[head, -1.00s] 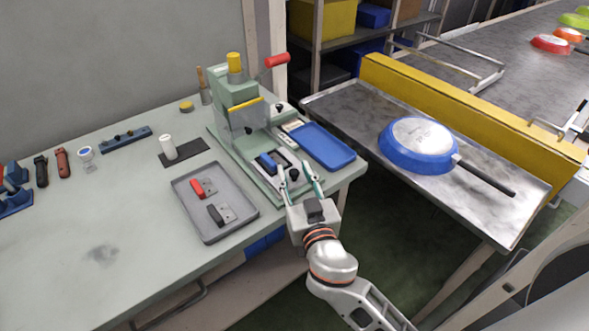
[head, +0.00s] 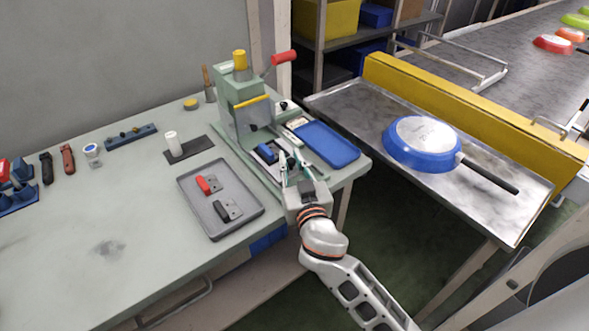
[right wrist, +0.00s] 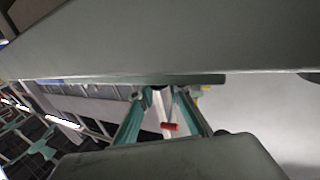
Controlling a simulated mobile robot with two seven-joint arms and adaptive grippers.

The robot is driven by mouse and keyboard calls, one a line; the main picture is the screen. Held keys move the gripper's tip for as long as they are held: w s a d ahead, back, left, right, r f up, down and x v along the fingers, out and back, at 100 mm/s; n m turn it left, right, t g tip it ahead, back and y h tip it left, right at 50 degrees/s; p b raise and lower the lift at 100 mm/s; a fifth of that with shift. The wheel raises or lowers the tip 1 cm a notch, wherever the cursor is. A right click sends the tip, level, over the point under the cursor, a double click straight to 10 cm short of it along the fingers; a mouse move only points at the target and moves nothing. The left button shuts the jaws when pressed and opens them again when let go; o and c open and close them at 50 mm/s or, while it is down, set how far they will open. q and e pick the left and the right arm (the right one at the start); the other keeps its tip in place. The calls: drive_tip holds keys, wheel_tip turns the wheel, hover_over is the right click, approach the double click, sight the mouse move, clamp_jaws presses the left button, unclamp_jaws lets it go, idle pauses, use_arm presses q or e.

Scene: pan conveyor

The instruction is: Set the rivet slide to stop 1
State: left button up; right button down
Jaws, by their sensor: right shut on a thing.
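The rivet press (head: 247,100) stands on the bench, green, with a yellow cap and a red-ended lever. At its front is the rivet slide, with a blue block (head: 266,150) and a dark knob close behind my fingertips. My right gripper (head: 291,167) reaches in from the front, its two green fingers closed on the slide's dark knob; the fingers partly hide it. The stop marks are too small to read. In the right wrist view the fingers (right wrist: 160,115) show with the red lever grip (right wrist: 170,127) beyond them. My left gripper is out of view.
A blue tray (head: 326,143) lies just right of the slide. A grey tray (head: 190,211) with a red and a black handle piece lies to the left. A blue pan (head: 424,143) rests on the metal side table (head: 350,103). The bench's left front is clear.

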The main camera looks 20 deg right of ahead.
drive_tip(key=shift+w+a, duration=0.2)
drive_tip(key=shift+w, duration=0.3)
drive_tip(key=c, duration=1.9)
unclamp_jaws()
drive_tip(key=shift+s, duration=0.1)
drive_tip(key=s, duration=1.2)
drive_tip(key=shift+a, duration=0.2)
drive_tip(key=shift+w, duration=0.1)
